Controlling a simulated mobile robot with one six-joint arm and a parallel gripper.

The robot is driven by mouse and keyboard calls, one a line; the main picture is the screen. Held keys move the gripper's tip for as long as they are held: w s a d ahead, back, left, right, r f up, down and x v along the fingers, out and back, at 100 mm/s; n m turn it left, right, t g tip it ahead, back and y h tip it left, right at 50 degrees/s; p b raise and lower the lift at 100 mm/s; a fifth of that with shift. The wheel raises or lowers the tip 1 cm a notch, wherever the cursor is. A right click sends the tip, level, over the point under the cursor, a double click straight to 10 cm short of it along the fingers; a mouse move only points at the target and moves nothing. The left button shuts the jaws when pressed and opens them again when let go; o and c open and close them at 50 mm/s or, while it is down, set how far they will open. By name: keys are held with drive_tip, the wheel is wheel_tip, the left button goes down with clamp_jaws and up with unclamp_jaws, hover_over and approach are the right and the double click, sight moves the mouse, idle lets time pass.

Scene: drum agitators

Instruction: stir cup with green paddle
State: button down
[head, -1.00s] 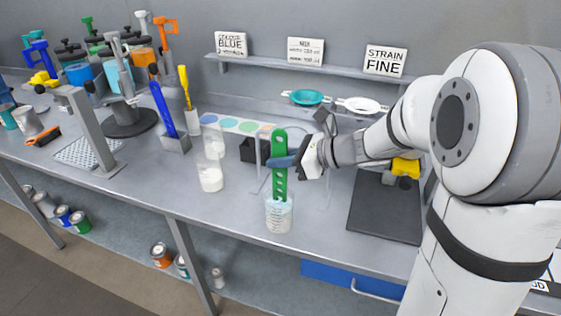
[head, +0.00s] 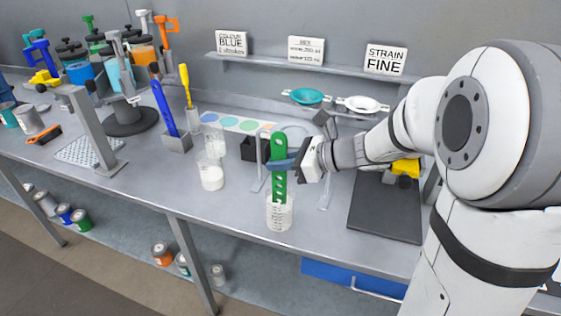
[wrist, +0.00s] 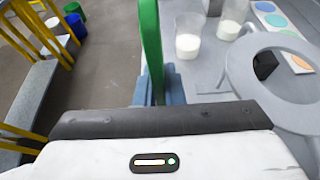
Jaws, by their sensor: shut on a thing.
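My gripper (head: 287,162) is shut on the green paddle (head: 278,148), a flat upright stick with holes in its lower part. The paddle's lower end is inside the clear cup (head: 280,213), which stands near the front edge of the bench and holds whitish contents. How deep the tip reaches is hard to tell. In the wrist view the green paddle (wrist: 151,45) rises between my blue fingers (wrist: 158,92); the cup's inside does not show there.
Two clear cups with white contents (head: 211,177) stand left of the paddle. A dark mat (head: 384,212) lies to the right. A stand with a ring (wrist: 285,80) is close beside my gripper.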

drive_tip(key=shift+r, duration=0.1)
wheel_tip(320, 180, up, 14)
drive_tip(key=p, duration=1.2)
drive_tip(key=shift+r, duration=0.2)
drive_tip(key=shift+f, duration=0.1)
